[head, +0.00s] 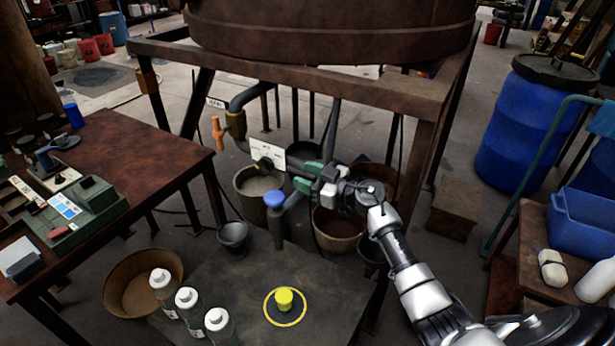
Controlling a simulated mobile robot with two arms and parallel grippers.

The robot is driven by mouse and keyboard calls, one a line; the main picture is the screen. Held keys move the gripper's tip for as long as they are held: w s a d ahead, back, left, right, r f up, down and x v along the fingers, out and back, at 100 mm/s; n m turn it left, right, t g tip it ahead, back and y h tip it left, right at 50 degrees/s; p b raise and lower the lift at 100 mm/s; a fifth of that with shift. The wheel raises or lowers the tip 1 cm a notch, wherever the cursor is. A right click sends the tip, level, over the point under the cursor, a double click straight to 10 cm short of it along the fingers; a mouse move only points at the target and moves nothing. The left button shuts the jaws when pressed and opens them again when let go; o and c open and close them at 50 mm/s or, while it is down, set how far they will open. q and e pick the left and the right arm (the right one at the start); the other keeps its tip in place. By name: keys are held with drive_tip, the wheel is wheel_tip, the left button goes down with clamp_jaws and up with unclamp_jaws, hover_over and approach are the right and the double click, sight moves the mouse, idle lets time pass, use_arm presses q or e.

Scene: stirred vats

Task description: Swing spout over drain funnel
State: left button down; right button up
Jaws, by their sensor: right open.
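A blue-grey pipe with a round blue knob (274,198) stands below the rusty vat, near the middle; I cannot tell for certain that it is the spout. A dark grey funnel (233,236) is to its lower left, apart from it. My right gripper (301,178) comes in from the right, with green-padded fingers open and pointing left. It is just right of and above the blue knob, close to the pipe; whether they touch is unclear. The gripper and wrist hide part of the pipework behind. My left gripper is not in view.
The vat's rusty frame (350,84) stands above the pipework. An orange-handled valve (217,130) is at the left. Buckets (258,184) stand below. White bottles (187,299) and a yellow knob (285,297) are on the front table (240,290).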

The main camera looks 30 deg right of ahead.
clamp_jaws()
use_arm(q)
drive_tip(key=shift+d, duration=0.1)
use_arm(e)
drive_tip(key=shift+d, duration=0.1)
